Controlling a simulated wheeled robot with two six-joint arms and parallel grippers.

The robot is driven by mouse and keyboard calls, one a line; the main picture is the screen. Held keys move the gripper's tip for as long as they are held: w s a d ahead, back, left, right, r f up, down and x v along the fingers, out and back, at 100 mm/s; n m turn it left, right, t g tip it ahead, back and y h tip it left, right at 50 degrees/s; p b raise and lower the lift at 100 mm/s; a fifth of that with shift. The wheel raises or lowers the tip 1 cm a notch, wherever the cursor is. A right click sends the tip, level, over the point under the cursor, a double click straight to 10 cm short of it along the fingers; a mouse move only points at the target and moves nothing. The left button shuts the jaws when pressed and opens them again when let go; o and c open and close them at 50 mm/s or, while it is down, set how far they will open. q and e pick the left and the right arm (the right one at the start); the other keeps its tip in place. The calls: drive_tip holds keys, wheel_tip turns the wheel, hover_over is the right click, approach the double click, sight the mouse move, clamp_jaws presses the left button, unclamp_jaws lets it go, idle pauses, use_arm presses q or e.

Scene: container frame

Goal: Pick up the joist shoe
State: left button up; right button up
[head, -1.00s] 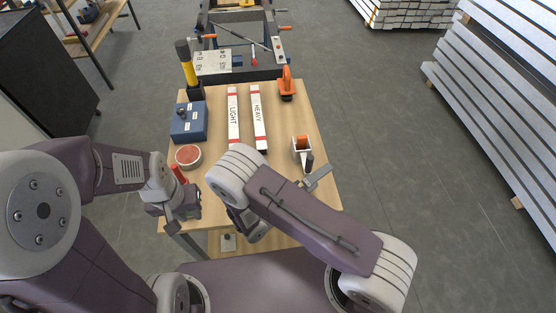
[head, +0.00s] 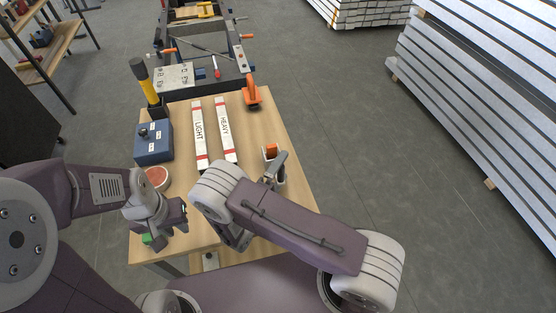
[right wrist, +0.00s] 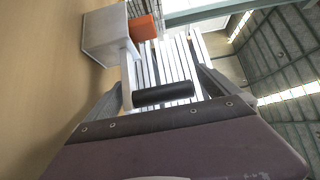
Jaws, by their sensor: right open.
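I cannot pick out a joist shoe for certain. A perforated metal plate (head: 174,76) lies on the dark frame beyond the table. My right gripper (head: 275,170) is at the table's right edge, at the tape dispenser (head: 271,151). In the right wrist view its fingers (right wrist: 160,88) are open, with the dispenser's black handle (right wrist: 163,94) showing between them; contact is not clear. The dispenser's pale body (right wrist: 108,36) and orange part lie just ahead. My left gripper (head: 182,212) is over the table's near left corner; its jaw opening is not clear.
On the wooden table (head: 185,178) are white bars marked LIGHT (head: 200,135) and HEAVY (head: 226,130), a blue box (head: 153,143), a round red-topped tin (head: 156,178), a yellow-handled hammer (head: 147,85) and an orange tool (head: 251,93). Stacked metal beams (head: 480,100) stand right; floor between is clear.

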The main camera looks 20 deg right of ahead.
drive_tip(key=shift+w+d+f, duration=0.25)
drive_tip(key=shift+w+d, duration=0.3)
drive_tip(key=shift+d, duration=0.1)
drive_tip(key=shift+w+d+f, duration=0.2)
drive_tip(key=shift+w+d, duration=0.3)
drive_tip(key=shift+d, duration=0.1)
drive_tip(key=shift+s, duration=0.1)
drive_tip(key=shift+s+a+r, duration=0.3)
drive_tip(key=c, duration=0.4)
drive_tip(key=shift+s+a+r, duration=0.1)
drive_tip(key=shift+s+a, duration=0.05)
drive_tip(key=shift+a, duration=0.15)
drive_tip(key=c, duration=1.1)
drive_tip(key=shift+d, duration=0.15)
drive_tip(key=c, duration=0.5)
drive_tip(key=shift+w+d+f, duration=0.15)
drive_tip(key=shift+w+f, duration=0.05)
drive_tip(key=shift+w, duration=0.05)
drive_tip(key=shift+c, duration=0.3)
use_arm(q)
drive_tip(key=shift+w+d+f, duration=0.1)
drive_tip(key=shift+w+d, duration=0.4)
drive_tip(key=shift+d, duration=0.4)
use_arm(e)
drive_tip(key=shift+s+r, duration=0.1)
use_arm(q)
drive_tip(key=shift+a, duration=0.1)
